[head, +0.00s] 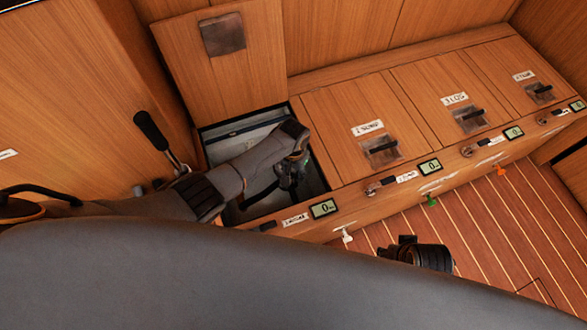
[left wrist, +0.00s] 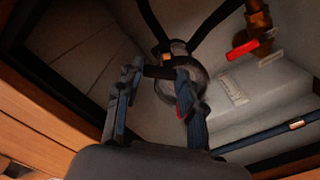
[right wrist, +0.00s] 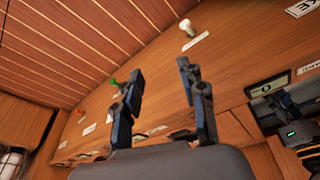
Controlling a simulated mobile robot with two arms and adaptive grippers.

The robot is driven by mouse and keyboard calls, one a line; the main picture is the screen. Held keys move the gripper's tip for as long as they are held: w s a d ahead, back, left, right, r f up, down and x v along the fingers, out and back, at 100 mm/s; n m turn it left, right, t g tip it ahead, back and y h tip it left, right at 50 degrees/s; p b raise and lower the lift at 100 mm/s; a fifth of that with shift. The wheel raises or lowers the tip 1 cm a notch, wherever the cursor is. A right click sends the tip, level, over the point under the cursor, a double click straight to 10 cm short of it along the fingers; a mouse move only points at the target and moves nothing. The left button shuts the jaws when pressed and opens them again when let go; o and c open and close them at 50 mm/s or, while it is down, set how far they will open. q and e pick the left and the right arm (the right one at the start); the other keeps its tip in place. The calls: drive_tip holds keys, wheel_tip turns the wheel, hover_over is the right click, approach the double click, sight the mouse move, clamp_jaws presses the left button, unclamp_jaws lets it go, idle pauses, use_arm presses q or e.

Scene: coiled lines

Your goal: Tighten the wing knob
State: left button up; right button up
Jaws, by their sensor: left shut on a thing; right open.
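In the left wrist view, the wing knob (left wrist: 160,72) shows as a dark bar on top of a round grey fitting (left wrist: 188,92) inside an open locker. My left gripper (left wrist: 159,78) has its fingers on either side of the bar and is shut on it. In the head view, my left gripper (head: 290,172) reaches down into the locker (head: 317,178); the arm hides the knob there. My right gripper (right wrist: 160,75) is open and empty in the right wrist view, above the floor beside the locker front.
A red-handled valve (left wrist: 243,50) and dark hoses (left wrist: 210,25) are close to the fitting. The raised lid (head: 225,75) stands behind the opening. Closed lids (head: 352,115) continue to the right. A black lever (head: 152,132) stands at left.

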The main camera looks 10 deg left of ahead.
use_arm(q)
drive_tip(key=m, duration=0.3)
drive_tip(key=shift+p, duration=0.35)
drive_tip(key=m, duration=0.2)
drive_tip(key=shift+m, duration=0.3)
drive_tip(key=m, duration=0.2)
drive_tip(key=shift+m+p, duration=0.3)
drive_tip(key=shift+m, duration=1.9)
use_arm(e)
wheel_tip(320, 180, down, 6)
drive_tip(key=s, duration=0.1)
use_arm(q)
drive_tip(key=o, duration=1.2)
drive_tip(key=shift+c, duration=0.2)
use_arm(e)
drive_tip(key=shift+w+r, duration=0.1)
drive_tip(key=shift+w, duration=0.05)
use_arm(q)
drive_tip(key=shift+r, duration=0.1)
